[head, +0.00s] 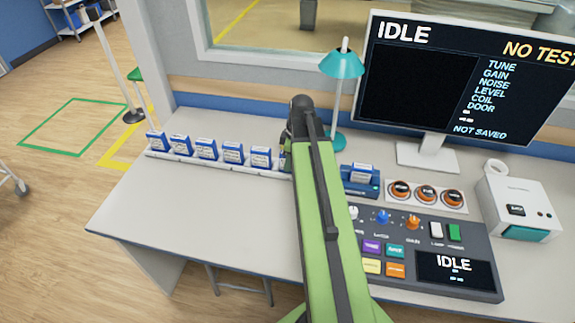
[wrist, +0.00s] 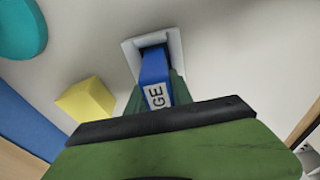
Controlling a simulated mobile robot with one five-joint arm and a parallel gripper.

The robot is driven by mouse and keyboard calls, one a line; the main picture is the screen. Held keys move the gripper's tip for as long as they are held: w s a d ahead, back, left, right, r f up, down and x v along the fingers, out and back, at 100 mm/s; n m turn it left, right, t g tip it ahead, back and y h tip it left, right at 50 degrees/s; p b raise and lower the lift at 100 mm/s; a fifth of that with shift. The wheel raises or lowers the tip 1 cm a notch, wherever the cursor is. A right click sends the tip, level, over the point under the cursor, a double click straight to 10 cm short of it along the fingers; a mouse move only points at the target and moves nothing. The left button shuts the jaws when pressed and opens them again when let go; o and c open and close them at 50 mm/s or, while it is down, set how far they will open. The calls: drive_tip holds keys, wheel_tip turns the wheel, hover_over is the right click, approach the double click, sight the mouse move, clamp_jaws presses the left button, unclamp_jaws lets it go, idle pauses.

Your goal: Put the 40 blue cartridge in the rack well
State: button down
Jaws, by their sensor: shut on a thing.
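My gripper (wrist: 156,92) is shut on a blue cartridge (wrist: 154,68) with a white label; only the letters "GE" are readable, so I cannot tell its number. In the wrist view the cartridge's far end is at a white-rimmed well (wrist: 172,44) with a dark opening. I cannot tell how deep it sits in it. In the head view my arm hides most of the gripper and the held cartridge, at the right end of the white rack (head: 219,163). Several blue cartridges, including one at the right end (head: 261,157), stand upright in the rack.
Another blue cartridge (head: 363,172) stands in a blue dock (head: 361,188) right of my arm. A teal lamp (head: 341,64) stands behind. A yellow block (wrist: 86,100) is beside the well. The control panel (head: 430,245) is at right; the front left desk is clear.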

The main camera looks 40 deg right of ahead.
drive_tip(key=shift+f, duration=0.2)
drive_tip(key=c, duration=1.1)
unclamp_jaws()
drive_tip(key=r+p, duration=0.4)
drive_tip(key=s+r+p, duration=0.1)
drive_tip(key=r+p, duration=0.3)
drive_tip(key=d+r+p, duration=0.1)
drive_tip(key=r+p, duration=0.3)
drive_tip(key=shift+s+d+r, duration=0.1)
drive_tip(key=shift+s+r, duration=0.05)
drive_tip(key=shift+r, duration=0.1)
drive_tip(key=shift+f, duration=0.1)
